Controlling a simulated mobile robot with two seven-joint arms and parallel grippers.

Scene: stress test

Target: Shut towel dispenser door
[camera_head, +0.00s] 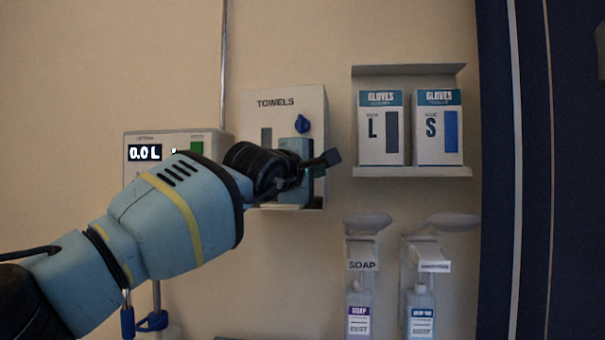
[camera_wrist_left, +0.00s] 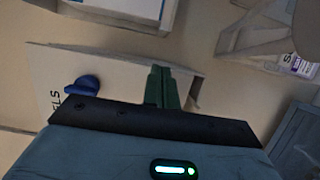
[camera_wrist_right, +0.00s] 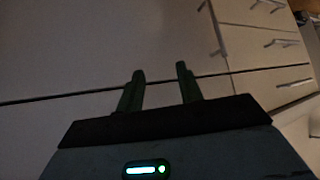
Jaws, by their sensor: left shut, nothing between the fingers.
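The white towel dispenser (camera_head: 284,100), marked TOWELS, hangs on the wall in the middle of the head view. Its front has a blue knob (camera_head: 302,124) and a grey slot. My left gripper (camera_head: 331,158) is shut and empty in front of its lower right part and hides some of it. In the left wrist view the closed fingers (camera_wrist_left: 161,70) lie over the dispenser front (camera_wrist_left: 115,68), beside the blue knob (camera_wrist_left: 82,86). I cannot tell how far the door stands open, or whether the fingers touch it. My right gripper (camera_wrist_right: 158,72) is open and empty, away from the dispenser.
Glove boxes (camera_head: 380,128) stand on a wall shelf (camera_head: 411,171) right of the dispenser. Soap (camera_head: 359,308) and a second bottle (camera_head: 420,310) hang below. A metering box (camera_head: 177,137) is at left. Pale drawers (camera_wrist_right: 255,48) lie ahead of my right gripper.

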